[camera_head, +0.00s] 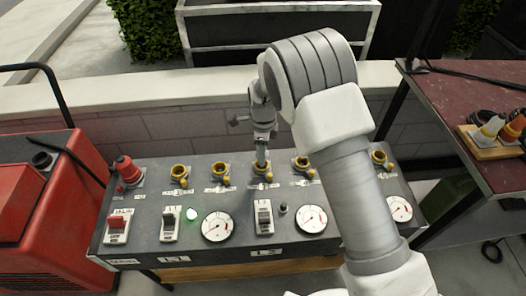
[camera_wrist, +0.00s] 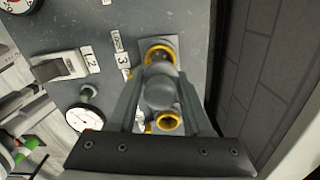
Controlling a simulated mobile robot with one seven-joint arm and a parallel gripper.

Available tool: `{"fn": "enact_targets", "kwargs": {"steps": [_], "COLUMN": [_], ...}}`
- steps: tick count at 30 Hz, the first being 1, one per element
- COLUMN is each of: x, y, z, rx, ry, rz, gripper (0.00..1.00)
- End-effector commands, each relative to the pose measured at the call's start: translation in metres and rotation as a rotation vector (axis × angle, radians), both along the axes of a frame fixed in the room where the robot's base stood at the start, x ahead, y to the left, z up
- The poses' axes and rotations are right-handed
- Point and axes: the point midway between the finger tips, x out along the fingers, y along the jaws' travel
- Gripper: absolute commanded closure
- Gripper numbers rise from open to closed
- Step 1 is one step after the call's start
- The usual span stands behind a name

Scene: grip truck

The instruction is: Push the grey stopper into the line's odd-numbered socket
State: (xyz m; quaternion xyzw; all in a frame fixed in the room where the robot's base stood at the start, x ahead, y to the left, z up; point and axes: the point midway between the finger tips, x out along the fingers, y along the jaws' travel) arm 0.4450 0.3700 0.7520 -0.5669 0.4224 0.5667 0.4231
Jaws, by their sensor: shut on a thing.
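My gripper (camera_wrist: 165,105) is shut on the grey stopper (camera_wrist: 160,92), which shows between its two fingers in the wrist view. The stopper's far end meets a yellow-rimmed socket (camera_wrist: 158,50) on the panel, beside a label reading 3 (camera_wrist: 123,60). How deep it sits in that socket I cannot tell. In the head view my gripper (camera_head: 262,155) points down at the middle socket (camera_head: 262,170) of the row; the stopper is hardly visible there. Other yellow-rimmed sockets stand to the left (camera_head: 180,173) and (camera_head: 221,171), and to the right (camera_head: 302,163) and (camera_head: 379,158).
The grey panel (camera_head: 240,246) carries a red plug (camera_head: 128,170), switches (camera_head: 170,222), and dial gauges (camera_head: 218,226). A red machine (camera_head: 40,215) stands left. A dark red table (camera_head: 470,110) with plugs on a board stands right.

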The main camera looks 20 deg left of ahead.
Motion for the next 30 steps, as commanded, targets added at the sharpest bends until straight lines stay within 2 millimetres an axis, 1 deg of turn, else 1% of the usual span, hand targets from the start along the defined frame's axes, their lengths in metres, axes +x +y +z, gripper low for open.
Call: {"fn": "enact_targets", "kwargs": {"steps": [8, 19, 30], "x": [0.0, 0.0, 0.0], "y": [0.0, 0.0, 0.0], "z": [0.0, -0.01, -0.01], "rx": [0.0, 0.0, 0.0], "ry": [0.0, 0.0, 0.0], "rz": [0.0, 0.0, 0.0], "gripper": [1.0, 1.0, 1.0]}}
